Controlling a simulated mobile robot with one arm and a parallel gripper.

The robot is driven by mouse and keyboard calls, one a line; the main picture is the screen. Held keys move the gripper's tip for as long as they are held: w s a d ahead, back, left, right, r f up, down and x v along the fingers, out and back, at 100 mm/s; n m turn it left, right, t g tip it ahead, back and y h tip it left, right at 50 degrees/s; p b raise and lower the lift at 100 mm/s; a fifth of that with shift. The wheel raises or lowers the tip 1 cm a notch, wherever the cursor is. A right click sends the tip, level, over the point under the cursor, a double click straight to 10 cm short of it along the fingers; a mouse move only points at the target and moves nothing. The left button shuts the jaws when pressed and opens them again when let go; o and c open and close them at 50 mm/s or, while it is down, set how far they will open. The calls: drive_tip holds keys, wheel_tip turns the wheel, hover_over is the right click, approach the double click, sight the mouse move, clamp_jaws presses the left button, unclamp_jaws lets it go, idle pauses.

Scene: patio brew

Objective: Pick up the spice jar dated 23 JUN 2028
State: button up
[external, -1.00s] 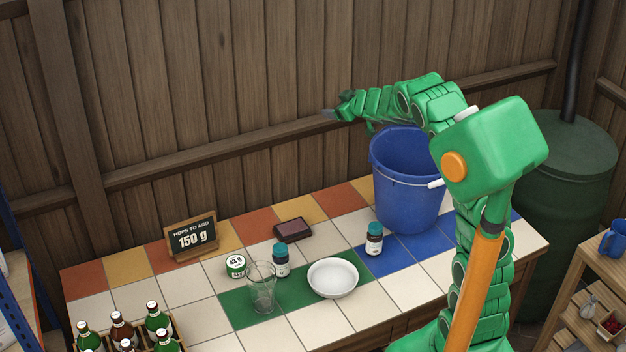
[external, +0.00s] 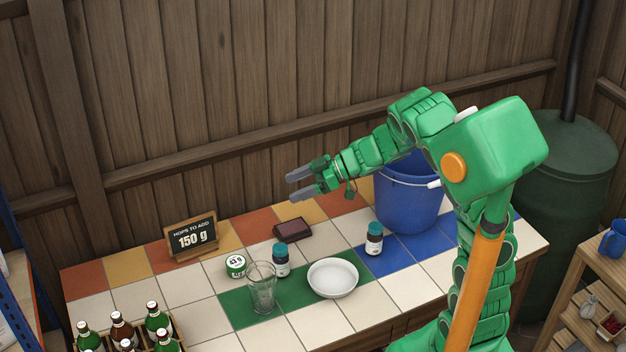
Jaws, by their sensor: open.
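Two small dark jars with teal lids stand upright on the tiled table. One jar (external: 281,262) is behind the glass and left of the white bowl, and the other jar (external: 374,240) stands on the blue tiles in front of the bucket. Their labels are too small to read, so I cannot tell which is dated 23 JUN 2028. My gripper (external: 293,184) is open and empty, in the air above the back of the table, pointing left. It is apart from both jars.
A clear glass (external: 262,288), a white bowl (external: 332,278), a small green-and-white tin (external: 235,266) and a dark brown block (external: 293,230) are near the jars. A blue bucket (external: 408,205), a "150 g" sign (external: 192,239) and crated bottles (external: 122,330) also stand here.

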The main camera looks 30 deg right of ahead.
approach(275, 253)
wheel_tip(275, 253, down, 3)
drive_tip(key=w+a, duration=0.1)
drive_tip(key=w, duration=0.2)
drive_tip(key=shift+s+a+r+x, duration=0.1)
drive_tip(key=shift+s+x, duration=0.05)
drive_tip(key=shift+x, duration=1.15)
drive_tip(key=shift+s+a+r+x, duration=0.1)
drive_tip(key=shift+s+x, duration=0.05)
drive_tip(key=shift+x, duration=1.15)
drive_tip(key=shift+s+a+r+x, duration=0.1)
drive_tip(key=shift+s+r+x, duration=0.05)
drive_tip(key=shift+x, duration=1.15)
drive_tip(key=c, duration=1.1)
